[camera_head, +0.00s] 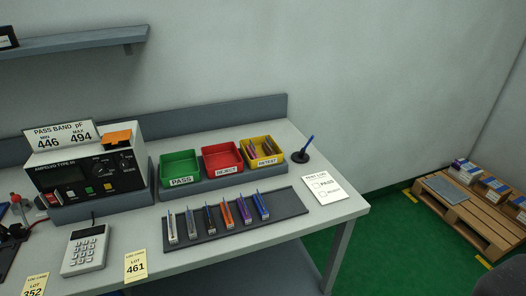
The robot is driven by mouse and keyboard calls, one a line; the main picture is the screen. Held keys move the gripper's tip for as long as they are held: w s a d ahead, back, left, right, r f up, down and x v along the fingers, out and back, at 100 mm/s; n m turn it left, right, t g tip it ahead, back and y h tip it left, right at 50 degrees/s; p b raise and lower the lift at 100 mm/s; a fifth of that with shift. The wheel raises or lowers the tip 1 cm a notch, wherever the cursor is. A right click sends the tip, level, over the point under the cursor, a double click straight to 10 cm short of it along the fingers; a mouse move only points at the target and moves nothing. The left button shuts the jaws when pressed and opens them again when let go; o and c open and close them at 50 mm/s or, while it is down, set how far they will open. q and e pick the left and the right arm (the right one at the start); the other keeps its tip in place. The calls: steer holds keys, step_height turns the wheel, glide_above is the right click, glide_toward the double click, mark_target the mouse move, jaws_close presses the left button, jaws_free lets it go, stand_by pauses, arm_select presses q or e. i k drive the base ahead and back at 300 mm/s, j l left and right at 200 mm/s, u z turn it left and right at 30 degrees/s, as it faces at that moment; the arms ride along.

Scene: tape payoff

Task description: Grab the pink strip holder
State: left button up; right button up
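Several strip holders stand in a row on the dark mat (290,207): a whitish one (172,228), a grey one (191,224), a dark one (210,220), an orange one (227,215), a purple one (244,211) and a blue one (261,206). None in this row looks clearly pink. The yellow RETEST bin (268,161) holds small strips (266,149), some pinkish or purplish; they are too small to tell apart. Neither gripper is in view.
A green PASS bin (181,168) and red REJECT bin (222,158) stand behind the mat. A tester (88,170), keypad device (86,249), lot cards (136,266), pen stand (301,157) and paper (326,189) surround it. A pallet (465,205) lies right.

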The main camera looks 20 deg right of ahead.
mark_target(251, 149)
steer(key=l+u, duration=0.1)
steer(key=l, duration=0.85)
steer(key=l+u, duration=0.1)
steer(key=l, duration=0.85)
steer(key=k+l+u, duration=0.15)
steer(key=l, duration=0.75)
steer(key=l+u, duration=0.1)
steer(key=l, duration=0.85)
steer(key=i+l, duration=0.1)
steer(key=l, duration=0.25)
steer(key=i+l, duration=0.1)
steer(key=l, duration=0.3)
steer(key=i+l+u, duration=0.1)
steer(key=l, duration=0.25)
steer(key=i+l, duration=0.1)
steer(key=l, duration=0.3)
